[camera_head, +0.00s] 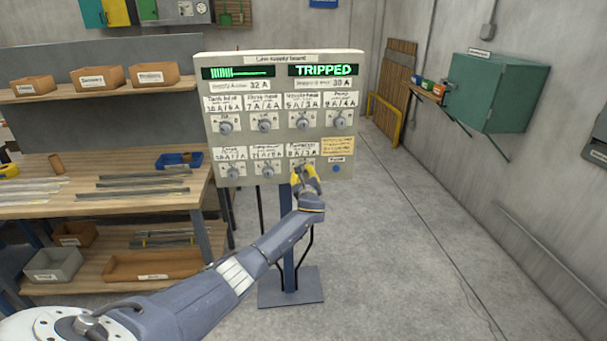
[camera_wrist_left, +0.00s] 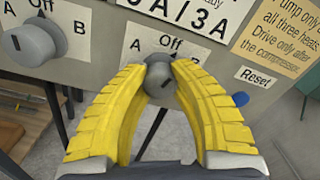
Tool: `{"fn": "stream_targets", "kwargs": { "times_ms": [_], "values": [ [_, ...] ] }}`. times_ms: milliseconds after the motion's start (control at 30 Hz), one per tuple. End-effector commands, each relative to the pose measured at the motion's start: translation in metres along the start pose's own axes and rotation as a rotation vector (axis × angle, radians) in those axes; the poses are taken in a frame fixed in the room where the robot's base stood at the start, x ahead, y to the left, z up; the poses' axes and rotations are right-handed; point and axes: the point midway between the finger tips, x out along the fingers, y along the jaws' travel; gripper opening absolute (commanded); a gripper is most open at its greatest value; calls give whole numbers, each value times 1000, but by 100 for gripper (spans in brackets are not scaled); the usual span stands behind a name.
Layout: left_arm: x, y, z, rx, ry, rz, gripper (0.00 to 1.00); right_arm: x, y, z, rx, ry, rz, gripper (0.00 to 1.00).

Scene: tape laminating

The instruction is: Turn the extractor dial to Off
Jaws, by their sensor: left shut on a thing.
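The supply board (camera_head: 278,92) is an upright cream panel with two rows of grey dials, each marked A, Off and B. My left gripper (camera_head: 303,170) is at the third dial of the lower row, with its yellow fingers shut around it. In the left wrist view the fingers (camera_wrist_left: 160,75) are on both sides of that grey dial (camera_wrist_left: 160,84). Its dark mark sits low on the knob; I cannot tell its setting. The label above it ends in "3 A"; its name is too small to read. My right gripper is not in view.
The display reads TRIPPED (camera_head: 323,70). A blue Reset button (camera_head: 336,168) is close right of the gripped dial. Another dial (camera_wrist_left: 30,38) is to its left. A wooden workbench (camera_head: 60,203) with bins stands at the left. The floor to the right is clear.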

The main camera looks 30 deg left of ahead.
Motion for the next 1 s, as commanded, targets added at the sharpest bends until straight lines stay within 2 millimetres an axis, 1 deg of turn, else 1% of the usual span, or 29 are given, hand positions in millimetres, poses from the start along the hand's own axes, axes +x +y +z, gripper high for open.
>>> {"fn": "stream_targets", "kwargs": {
  "times_ms": [200, 500, 700, 1000],
  "values": [
    [0, 1, -2, -157, -1, 2, 0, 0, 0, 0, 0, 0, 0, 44],
    [0, 1, -1, -300, -4, 2, 0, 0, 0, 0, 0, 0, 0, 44],
    [0, 1, -1, -339, -6, 1, 0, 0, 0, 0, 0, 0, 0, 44],
    [0, 1, -1, -350, -6, 1, 0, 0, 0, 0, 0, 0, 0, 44]
  ]
}}
